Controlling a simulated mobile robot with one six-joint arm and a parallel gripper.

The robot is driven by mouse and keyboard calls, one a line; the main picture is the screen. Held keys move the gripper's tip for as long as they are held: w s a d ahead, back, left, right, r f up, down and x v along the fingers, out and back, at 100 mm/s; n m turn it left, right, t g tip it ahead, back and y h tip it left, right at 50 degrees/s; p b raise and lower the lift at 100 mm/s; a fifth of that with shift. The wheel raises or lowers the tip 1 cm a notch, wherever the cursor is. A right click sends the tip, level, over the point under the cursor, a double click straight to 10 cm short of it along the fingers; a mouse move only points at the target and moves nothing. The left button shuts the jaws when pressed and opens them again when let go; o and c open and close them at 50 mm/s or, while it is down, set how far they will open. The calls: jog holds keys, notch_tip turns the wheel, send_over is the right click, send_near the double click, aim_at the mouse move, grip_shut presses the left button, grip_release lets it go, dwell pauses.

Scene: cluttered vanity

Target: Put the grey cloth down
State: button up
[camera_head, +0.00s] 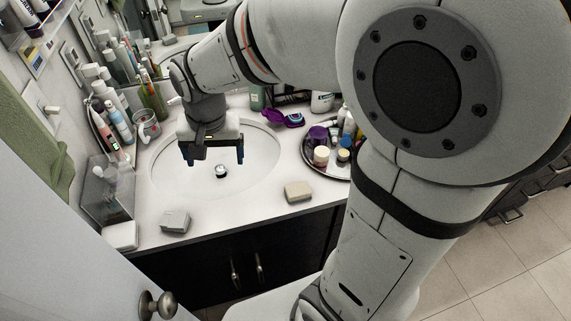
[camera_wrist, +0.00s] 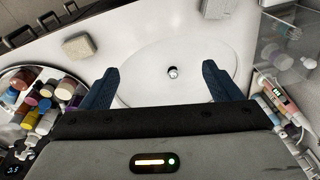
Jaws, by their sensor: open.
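A small grey folded block, which looks like the grey cloth (camera_head: 175,220), lies on the front left of the white counter. In the wrist view it shows at the top edge, partly cut off (camera_wrist: 215,8). My gripper (camera_head: 213,161) is over the oval sink basin (camera_head: 258,165), fingers pointing down. In the wrist view my gripper (camera_wrist: 160,70) has its two dark blue fingers wide apart, with only the basin and its drain (camera_wrist: 173,72) between them. It is open, empty and apart from the grey block.
A beige block (camera_head: 298,192) lies on the counter's front right. A round tray (camera_head: 314,165) of jars and bottles stands right of the basin. Bottles and a toothbrush cup (camera_head: 147,126) crowd the left. A clear box (camera_head: 108,188) stands at the left. Bare counter lies between the blocks.

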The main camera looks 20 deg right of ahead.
jog(key=s+d+r+n+t, duration=0.1)
jog(key=s+d+r+n, duration=0.2)
jog(key=s+d, duration=0.8)
jog(key=shift+d+r+t, duration=0.25)
jog(key=shift+d+t, duration=0.15)
jog(key=shift+d, duration=0.05)
jog(key=shift+s, duration=0.1)
dwell(0.3)
